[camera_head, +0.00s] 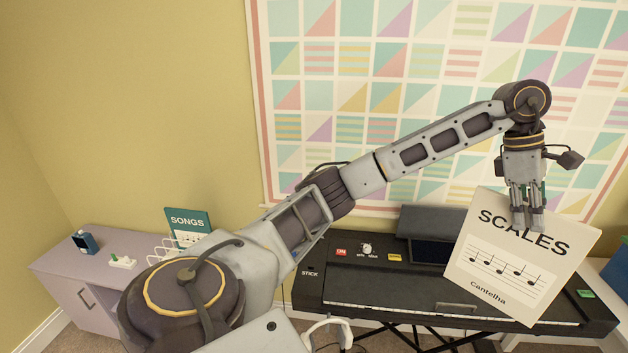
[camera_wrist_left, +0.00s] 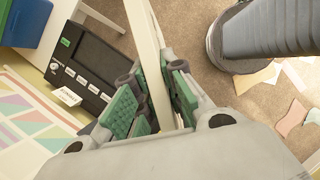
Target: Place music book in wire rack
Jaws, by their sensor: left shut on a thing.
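The music book (camera_head: 515,258) has a cream cover reading SCALES, with a line of notes. My left gripper (camera_head: 527,222) is shut on its upper edge and holds it tilted above the right part of the keyboard. In the left wrist view the book (camera_wrist_left: 148,45) shows edge-on between the green finger pads of the gripper (camera_wrist_left: 160,95). The white wire rack (camera_head: 165,248) stands on the lilac cabinet at the left, partly hidden by my arm. A teal SONGS book (camera_head: 188,225) stands upright at the rack. My right gripper is not in view.
The black keyboard (camera_head: 345,285) stands on a crossed stand against the wall. White headphones (camera_head: 328,330) hang at its front. The lilac cabinet (camera_head: 60,262) also bears a small blue device (camera_head: 85,241) and a white item with green (camera_head: 122,261). A patterned hanging covers the wall behind.

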